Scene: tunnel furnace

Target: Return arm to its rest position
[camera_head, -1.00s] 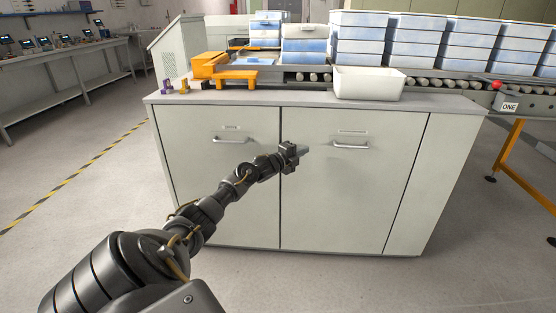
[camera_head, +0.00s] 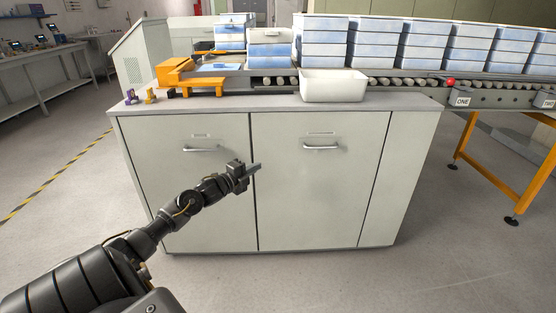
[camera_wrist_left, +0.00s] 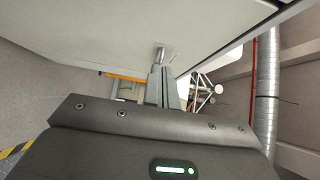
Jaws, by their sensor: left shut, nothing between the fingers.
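My left arm comes in from the lower left in the head view. Its gripper (camera_head: 252,170) is in front of the cabinet doors, near the seam between them and below the handles. The fingers are shut with nothing between them. In the left wrist view the gripper (camera_wrist_left: 162,88) shows its closed fingers pointing away, with a cabinet panel (camera_wrist_left: 150,35) to the upper left. My right gripper is not in view.
The cabinet (camera_head: 310,200) has two handles, the left one (camera_head: 201,149) and the right one (camera_head: 320,147). A white bin (camera_head: 333,87) stands on top. Behind it runs a roller conveyor (camera_head: 420,84) with stacked blue-and-white trays (camera_head: 425,42). Open floor (camera_head: 480,260) lies at the right.

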